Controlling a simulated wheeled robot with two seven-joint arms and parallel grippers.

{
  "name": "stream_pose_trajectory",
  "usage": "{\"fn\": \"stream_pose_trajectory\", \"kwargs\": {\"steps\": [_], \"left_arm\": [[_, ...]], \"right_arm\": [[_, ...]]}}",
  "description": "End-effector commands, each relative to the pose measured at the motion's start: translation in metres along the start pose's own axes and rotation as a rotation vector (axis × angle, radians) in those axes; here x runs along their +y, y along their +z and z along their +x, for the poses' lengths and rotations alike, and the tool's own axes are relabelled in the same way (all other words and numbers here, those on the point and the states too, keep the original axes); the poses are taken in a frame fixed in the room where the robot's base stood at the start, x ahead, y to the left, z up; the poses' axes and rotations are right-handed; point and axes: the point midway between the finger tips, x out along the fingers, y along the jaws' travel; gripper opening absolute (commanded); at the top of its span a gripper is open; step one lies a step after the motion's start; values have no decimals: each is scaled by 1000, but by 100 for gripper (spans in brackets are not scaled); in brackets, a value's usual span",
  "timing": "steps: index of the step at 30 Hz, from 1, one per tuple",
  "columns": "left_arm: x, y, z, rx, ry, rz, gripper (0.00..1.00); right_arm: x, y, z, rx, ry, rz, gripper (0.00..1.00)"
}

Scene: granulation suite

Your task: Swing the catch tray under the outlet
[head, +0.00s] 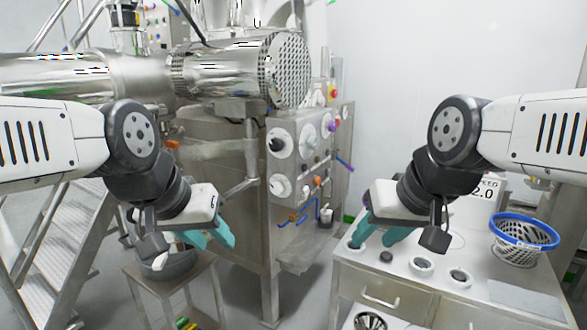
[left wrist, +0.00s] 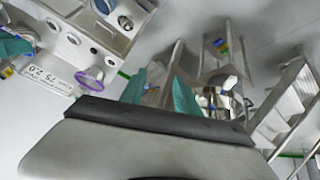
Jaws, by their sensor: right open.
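A flat steel plate (head: 303,254), tray-like, juts out low at the front of the steel machine cabinet (head: 215,180). I cannot tell for sure that it is the catch tray. A horizontal steel drum (head: 235,70) with a perforated round end (head: 290,70) lies above the cabinet; which opening is the outlet is unclear. My left gripper (head: 212,242) is open and empty in front of the cabinet, left of the plate. Its parted teal fingers show in the left wrist view (left wrist: 160,95). My right gripper (head: 377,241) is open over the right counter, touching nothing that I can see.
A stool (head: 205,270) holding a metal pot (head: 168,265) stands below my left gripper. Metal stairs (head: 50,240) rise at left. The white counter (head: 430,245) bears round fittings and a blue-rimmed basket (head: 518,250). Blue pipes (head: 302,214) and knobs project from the cabinet front.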

Motion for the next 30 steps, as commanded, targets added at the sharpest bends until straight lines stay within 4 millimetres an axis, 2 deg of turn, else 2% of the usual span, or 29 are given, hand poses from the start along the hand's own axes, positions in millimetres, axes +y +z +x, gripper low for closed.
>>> {"fn": "stream_pose_trajectory", "kwargs": {"steps": [1, 5, 8, 11, 22, 30], "left_arm": [[0, 0, 0, 0, 0, 0, 26], [0, 0, 0, -1, 0, 0, 1], [-1, 0, 5, -31, -3, 18, 0], [-4, 2, 17, -120, -16, 71, 0], [-37, 13, 91, -695, -156, 472, 0], [-62, 9, 140, -1113, -332, 791, 0]], "right_arm": [[2, 4, 0, 7, 4, 1, 42], [3, 7, 0, 10, 5, -1, 42], [3, 6, 0, 10, 5, -1, 42], [3, 6, 0, 9, 5, -1, 42], [3, 6, 0, 9, 5, -1, 42], [3, 6, 0, 9, 4, 0, 42]]}}
